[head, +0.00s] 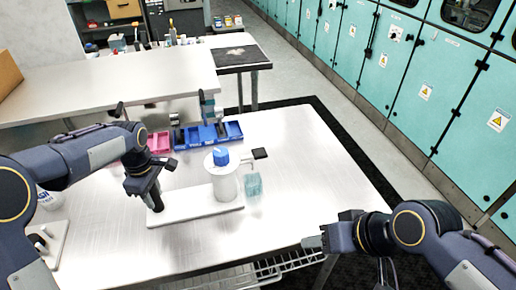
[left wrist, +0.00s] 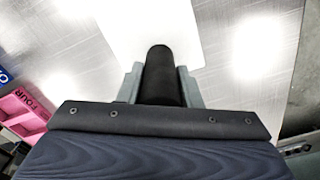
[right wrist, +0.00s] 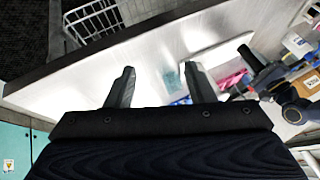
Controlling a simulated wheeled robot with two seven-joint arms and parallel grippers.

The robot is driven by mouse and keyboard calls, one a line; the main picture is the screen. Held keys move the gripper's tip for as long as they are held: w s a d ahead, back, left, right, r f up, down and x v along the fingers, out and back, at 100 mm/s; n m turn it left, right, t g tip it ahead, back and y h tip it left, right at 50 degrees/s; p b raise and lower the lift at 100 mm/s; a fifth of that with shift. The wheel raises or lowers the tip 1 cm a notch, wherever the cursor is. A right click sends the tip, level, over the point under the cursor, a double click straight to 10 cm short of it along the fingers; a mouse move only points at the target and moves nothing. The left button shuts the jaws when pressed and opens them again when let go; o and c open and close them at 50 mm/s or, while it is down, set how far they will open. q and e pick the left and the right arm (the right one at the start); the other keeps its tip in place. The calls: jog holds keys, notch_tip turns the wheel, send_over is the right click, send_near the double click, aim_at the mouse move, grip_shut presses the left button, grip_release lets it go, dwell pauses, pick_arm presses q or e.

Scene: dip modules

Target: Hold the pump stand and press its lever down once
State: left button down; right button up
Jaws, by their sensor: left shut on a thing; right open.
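The pump stand is a long white base plate (head: 180,212) with a white cylinder (head: 224,184) at its right end. A blue cap (head: 220,156) tops the cylinder, and a black lever (head: 260,154) sticks out to the right near cap height. A translucent teal block-like container (head: 253,185) is below the lever. My left gripper (head: 154,198) is at the left end of the base; the left wrist view shows its fingers shut on an upright black post (left wrist: 160,80). My right gripper (head: 312,241) is open and empty, near the table's front right edge, apart from the stand.
Behind the stand are a blue divided tray (head: 208,136) and a pink bin (head: 159,142). A white can (head: 48,199) and another white base (head: 50,238) are at the left. A wire basket (head: 290,262) hangs under the front edge. The table right of the stand is clear.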

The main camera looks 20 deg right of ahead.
jog(key=shift+n+g+h, duration=0.4)
jog(key=shift+n+g, duration=0.2)
jog(key=w+r, duration=0.3)
jog(key=w+d+r, duration=0.1)
jog(key=w+r, duration=0.2)
jog(key=w, duration=0.1)
jog(key=shift+w+d+r, duration=0.2)
jog(key=shift+r, duration=0.05)
jog(key=c, duration=0.7)
jog(key=shift+g+h, duration=0.3)
jog(key=shift+h, duration=0.1)
jog(key=w+r, duration=0.1)
jog(key=w, duration=0.1)
jog(key=w+r, duration=0.1)
jog(key=w, duration=0.1)
jog(key=w+r, duration=0.2)
jog(key=shift+w+a, duration=0.2)
jog(key=shift+a, duration=0.05)
grip_shut()
jog(key=w+a+r+h, duration=0.1)
jog(key=w+a+r, duration=0.1)
jog(key=w, duration=0.4)
jog(key=w+a+r+h, duration=0.1)
jog(key=w+a+r, duration=0.2)
jog(key=w, duration=0.2)
jog(key=shift+w+a+g, duration=0.3)
jog(key=shift+w, duration=0.1)
jog(key=shift+r, duration=0.1)
